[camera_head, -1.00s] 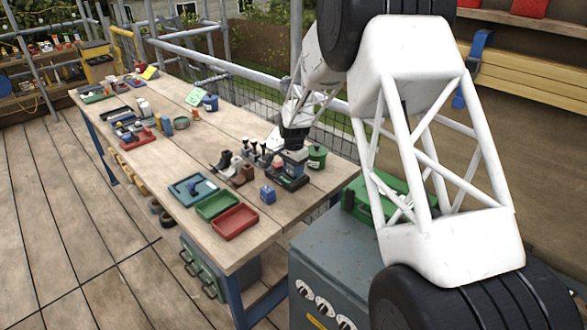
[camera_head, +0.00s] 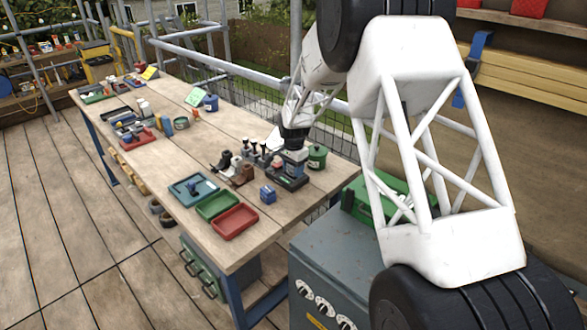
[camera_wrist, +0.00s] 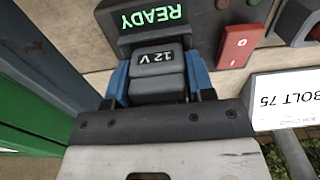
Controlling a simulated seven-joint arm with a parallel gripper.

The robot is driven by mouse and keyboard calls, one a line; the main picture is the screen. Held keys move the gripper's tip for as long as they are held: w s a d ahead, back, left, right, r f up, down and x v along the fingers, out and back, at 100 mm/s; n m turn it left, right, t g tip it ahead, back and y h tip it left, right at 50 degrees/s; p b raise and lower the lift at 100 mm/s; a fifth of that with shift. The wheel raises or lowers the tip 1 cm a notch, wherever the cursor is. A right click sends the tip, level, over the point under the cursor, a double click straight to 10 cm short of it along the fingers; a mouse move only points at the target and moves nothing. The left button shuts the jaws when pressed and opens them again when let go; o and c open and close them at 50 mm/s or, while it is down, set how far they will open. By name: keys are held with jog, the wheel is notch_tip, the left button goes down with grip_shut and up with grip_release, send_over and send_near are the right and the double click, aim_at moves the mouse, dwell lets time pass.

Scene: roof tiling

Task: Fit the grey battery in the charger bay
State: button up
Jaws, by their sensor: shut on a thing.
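The grey battery (camera_wrist: 158,62), marked 12 V, sits between the blue fingers of my gripper (camera_wrist: 158,78) in the wrist view. My gripper is shut on it. The charger (camera_wrist: 125,42) is just past the battery, with a lit green READY display. The battery lies close against the display side; its lower end is hidden, so I cannot tell how deep it sits in the bay. In the head view, my gripper (camera_head: 293,156) is low over the dark charger (camera_head: 290,182) near the bench's right end. The battery is too small to make out there.
A red block (camera_wrist: 238,46) and a white BOLT 75 label (camera_wrist: 290,100) are to the right in the wrist view. On the bench, a green pot (camera_head: 317,157), a blue block (camera_head: 267,194) and blue, green and red trays (camera_head: 236,222) stand near the charger.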

jog(key=o, duration=1.1)
jog(key=shift+s+d+f, duration=0.1)
jog(key=shift+s+f, duration=0.15)
jog(key=shift+f, duration=0.6)
jog(key=shift+c, duration=0.3)
jog(key=shift+d, duration=0.1)
jog(key=shift+c, duration=0.2)
jog(key=shift+r, duration=0.45)
jog(key=shift+c, duration=0.3)
jog(key=shift+o, duration=0.9)
jog(key=shift+r, duration=0.25)
jog(key=shift+w+r, duration=0.2)
jog(key=shift+r, duration=1.25)
jog(key=shift+a+r, duration=0.2)
jog(key=shift+r, duration=1.65)
